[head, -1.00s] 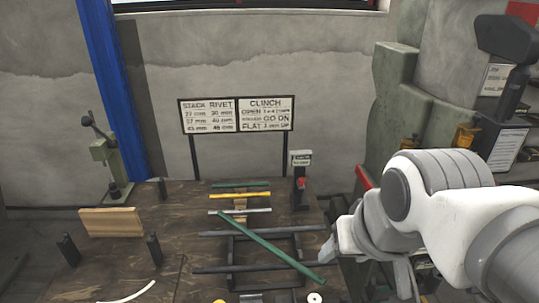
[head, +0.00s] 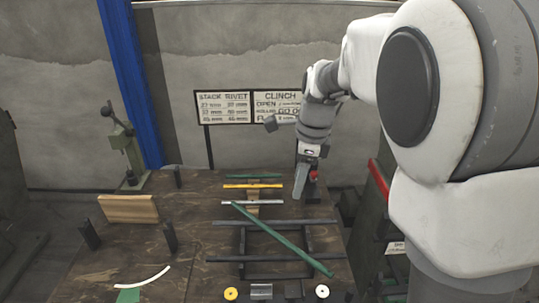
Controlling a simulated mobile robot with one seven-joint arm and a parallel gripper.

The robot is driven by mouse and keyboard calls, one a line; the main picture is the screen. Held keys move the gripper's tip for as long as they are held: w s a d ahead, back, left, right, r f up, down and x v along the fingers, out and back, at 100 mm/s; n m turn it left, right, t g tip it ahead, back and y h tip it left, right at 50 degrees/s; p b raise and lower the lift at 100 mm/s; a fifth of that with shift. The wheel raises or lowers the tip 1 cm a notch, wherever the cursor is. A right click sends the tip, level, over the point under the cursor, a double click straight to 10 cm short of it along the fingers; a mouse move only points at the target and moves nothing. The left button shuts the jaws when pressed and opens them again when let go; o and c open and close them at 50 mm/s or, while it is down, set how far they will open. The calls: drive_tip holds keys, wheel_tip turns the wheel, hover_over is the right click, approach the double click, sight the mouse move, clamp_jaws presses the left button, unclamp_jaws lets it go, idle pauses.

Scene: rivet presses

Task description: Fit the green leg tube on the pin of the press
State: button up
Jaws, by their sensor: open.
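A long green tube (head: 280,238) lies diagonally across the dark bars of a frame on the wooden table. A shorter green tube (head: 253,176) lies at the back of a row of tubes; I cannot tell which one is the leg tube. My gripper (head: 299,192) points down over the back right of the table, open, right of the row and apart from both green tubes. It partly hides a small post with a red top (head: 313,176). A small green lever press (head: 126,150) stands at the back left. No press pin can be made out.
A yellow tube (head: 252,186) and a silver tube (head: 252,202) lie in the row. A wooden block (head: 129,209) and dark posts stand at left. Small parts, including a yellow ring (head: 231,293), lie at the front. Signs (head: 224,106) stand behind.

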drive_tip(key=w+a+f+m+g+h, duration=0.1)
drive_tip(key=w+a+f+m, duration=0.3)
drive_tip(key=w+f+m, duration=0.3)
hover_over(275, 233)
drive_tip(key=f, duration=1.1)
drive_tip(key=shift+w+d+f, duration=0.2)
drive_tip(key=shift+d+f, duration=0.05)
drive_tip(key=shift+f, duration=0.1)
drive_tip(key=shift+s+a+f, duration=0.1)
drive_tip(key=shift+s+f, duration=0.05)
drive_tip(key=shift+f, duration=1.2)
drive_tip(key=shift+s+a+f, duration=0.1)
drive_tip(key=shift+f, duration=1.25)
clamp_jaws()
